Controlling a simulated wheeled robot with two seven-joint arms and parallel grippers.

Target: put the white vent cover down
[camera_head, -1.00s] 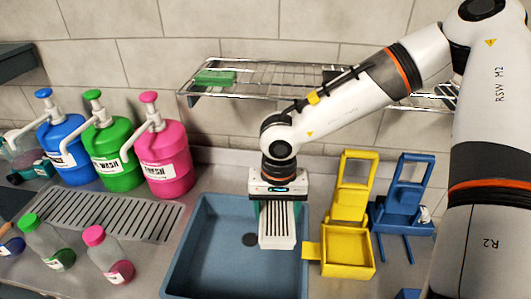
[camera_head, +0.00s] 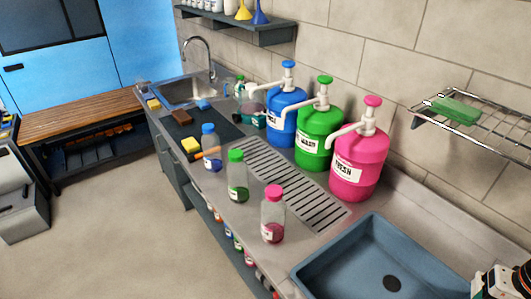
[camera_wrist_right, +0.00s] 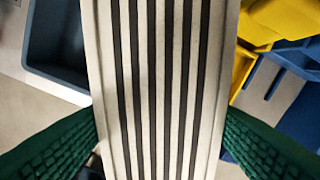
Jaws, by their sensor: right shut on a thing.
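The white vent cover (camera_wrist_right: 160,60), a pale plate with long dark slots, fills the middle of the right wrist view. My right gripper (camera_wrist_right: 160,125) is shut on it, with a green ribbed finger on either side. In the head view only part of the right gripper's body (camera_head: 503,284) shows at the bottom right corner, by the blue basin's right side. The cover cannot be made out there. My left gripper is in neither view.
The blue basin (camera_head: 312,277) is at the bottom right. A slotted drain plate (camera_head: 290,182), pink (camera_head: 360,165), green (camera_head: 318,140) and blue (camera_head: 287,118) pump jugs and several small bottles stand left of it. Yellow (camera_wrist_right: 243,62) and blue (camera_wrist_right: 295,62) holders lie right of the cover.

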